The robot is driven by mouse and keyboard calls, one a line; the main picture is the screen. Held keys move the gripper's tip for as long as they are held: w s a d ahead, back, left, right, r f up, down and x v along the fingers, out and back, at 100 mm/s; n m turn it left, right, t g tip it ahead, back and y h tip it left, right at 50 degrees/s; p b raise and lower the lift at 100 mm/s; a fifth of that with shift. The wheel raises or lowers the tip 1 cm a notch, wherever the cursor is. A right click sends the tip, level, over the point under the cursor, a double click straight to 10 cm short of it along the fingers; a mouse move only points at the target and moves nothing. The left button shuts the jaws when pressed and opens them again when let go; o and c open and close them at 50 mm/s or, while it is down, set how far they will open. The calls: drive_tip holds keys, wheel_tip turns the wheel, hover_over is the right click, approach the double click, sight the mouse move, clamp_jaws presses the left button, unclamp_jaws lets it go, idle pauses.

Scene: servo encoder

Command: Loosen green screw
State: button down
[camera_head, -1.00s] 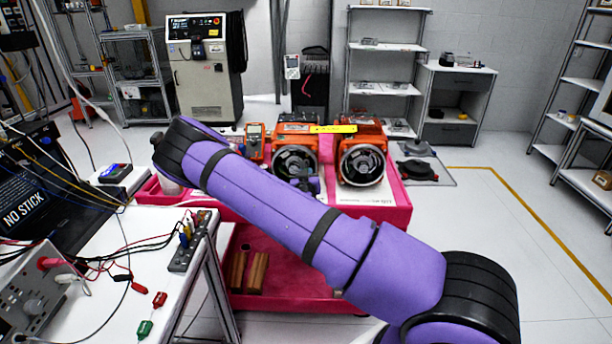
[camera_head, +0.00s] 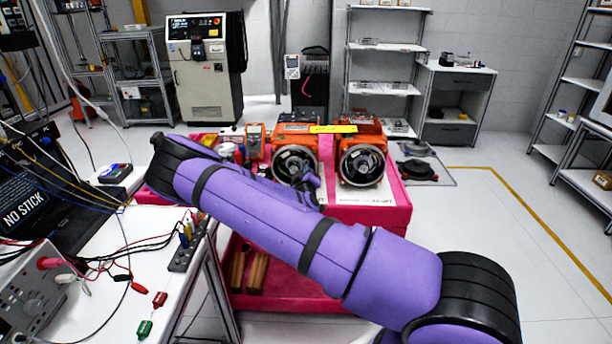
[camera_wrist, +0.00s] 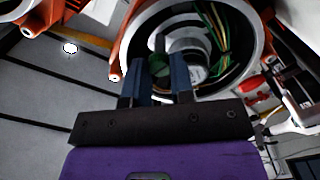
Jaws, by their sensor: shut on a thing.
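Two orange servo motors stand side by side on the pink cart, a left one (camera_head: 295,165) and a right one (camera_head: 361,165), with open round ends facing me. In the wrist view, one motor's open end (camera_wrist: 262,40) fills the upper middle, with a silver cylinder and green and yellow wires inside. My gripper (camera_wrist: 161,63) reaches into this opening, its two blue fingers shut on a green part, seemingly the green screw (camera_wrist: 159,44). The fingers hide much of it. In the head view, my gripper is small and dark in front of the left motor.
The pink cart (camera_head: 398,212) carries a multimeter (camera_head: 255,138) and a yellow tool (camera_head: 333,129) across the motors. A white bench (camera_head: 105,240) with leads and instruments stands at the left. In the wrist view, a red-handled tool (camera_wrist: 251,84) lies right of the motor.

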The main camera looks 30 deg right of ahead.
idle(0.4)
drive_tip(key=c, duration=1)
unclamp_jaws()
drive_tip(key=shift+o, duration=0.2)
drive_tip(key=v, duration=1)
drive_tip(key=shift+s+a, duration=0.25)
drive_tip(key=shift+s, duration=0.05)
